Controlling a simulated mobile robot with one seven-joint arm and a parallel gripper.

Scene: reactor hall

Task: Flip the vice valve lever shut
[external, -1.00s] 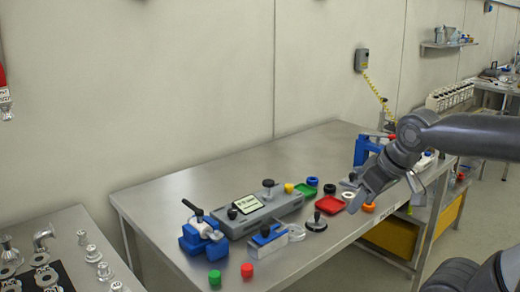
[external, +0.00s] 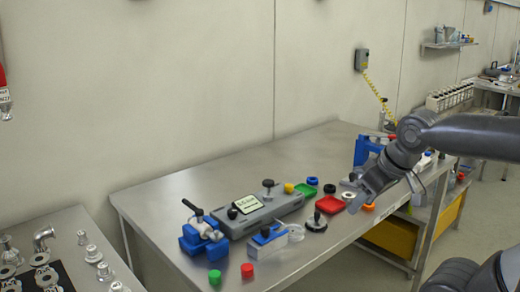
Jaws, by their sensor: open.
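A blue vice (external: 192,240) stands at the left front end of the steel table. A valve with a black lever (external: 193,207) sits on it, and the lever slants up to the left. A second blue fixture (external: 362,151) with a red handle on top stands at the far right end, partly behind my arm. I cannot tell from this view whether either valve is open. My gripper (external: 355,207) is open and points down over the table's right front part, near the red tray, well to the right of the black lever. Its fingertips are small and dark here.
A grey box with a display (external: 262,212) lies right of the vice. Green (external: 215,278) and red (external: 247,271) caps stand at the front.

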